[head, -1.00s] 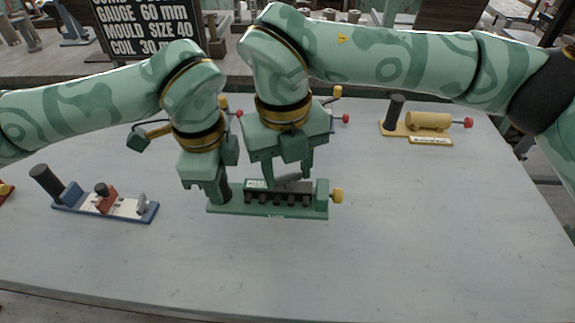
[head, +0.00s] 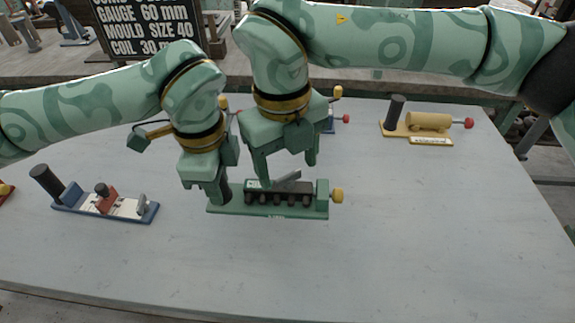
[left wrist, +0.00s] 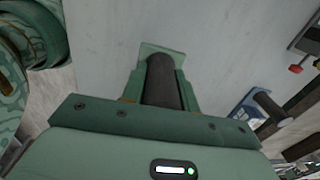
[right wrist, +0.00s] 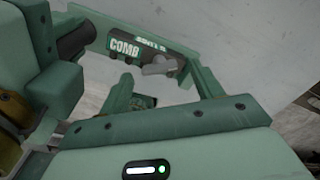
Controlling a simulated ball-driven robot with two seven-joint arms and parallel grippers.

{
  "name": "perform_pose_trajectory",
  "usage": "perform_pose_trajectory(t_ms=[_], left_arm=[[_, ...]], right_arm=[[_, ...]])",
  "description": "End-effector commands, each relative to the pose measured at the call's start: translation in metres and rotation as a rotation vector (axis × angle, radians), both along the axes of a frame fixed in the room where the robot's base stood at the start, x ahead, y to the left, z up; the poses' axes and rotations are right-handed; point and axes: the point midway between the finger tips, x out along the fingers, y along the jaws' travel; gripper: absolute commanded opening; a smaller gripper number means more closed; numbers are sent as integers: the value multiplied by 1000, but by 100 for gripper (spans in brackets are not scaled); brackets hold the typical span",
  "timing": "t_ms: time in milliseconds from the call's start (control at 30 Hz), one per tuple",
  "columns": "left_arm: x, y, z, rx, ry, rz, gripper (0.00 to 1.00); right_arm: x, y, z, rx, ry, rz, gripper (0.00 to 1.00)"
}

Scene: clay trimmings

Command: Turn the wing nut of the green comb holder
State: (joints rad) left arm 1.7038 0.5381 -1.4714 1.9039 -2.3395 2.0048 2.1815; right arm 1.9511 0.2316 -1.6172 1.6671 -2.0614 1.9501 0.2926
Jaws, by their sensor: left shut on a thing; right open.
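The green comb holder (head: 268,211) lies on the table with a row of dark teeth. A grey wing nut (head: 287,181) sits on its back side, its wing slanting up to the right. It also shows in the right wrist view (right wrist: 160,67), beside the COMB label. My left gripper (head: 214,197) is shut on the dark upright post (left wrist: 162,82) at the holder's left end. My right gripper (head: 288,174) is open over the wing nut, its fingers spread to either side and apart from it.
A yellow knob (head: 337,195) sticks out from the holder's right end. A blue fixture (head: 105,203) with a red block lies to the left, and a yellow fixture (head: 430,122) at the back right. Table front and right are clear.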

Motion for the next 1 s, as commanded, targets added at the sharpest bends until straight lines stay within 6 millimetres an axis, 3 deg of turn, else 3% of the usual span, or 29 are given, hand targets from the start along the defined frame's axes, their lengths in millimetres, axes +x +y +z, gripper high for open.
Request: perform_pose_trajectory(t_ms=[200,400,833,867,900,933,1000], left_arm=[[0,0,1,-1,-2,0,0],[0,0,1,-1,-2,0,0],[0,0,1,-1,-2,0,0],[0,0,1,-1,-2,0,33],[0,0,1,-1,-2,0,44],[0,0,1,-1,-2,0,52],[0,0,1,-1,-1,0,56]], right_arm=[[1,0,49,1,-5,-1,65],[1,0,79,0,-1,1,65],[0,0,85,0,0,2,65],[0,0,85,0,0,2,65],[0,0,85,0,0,2,65],[0,0,85,0,0,2,65],[0,0,85,0,0,2,65]])
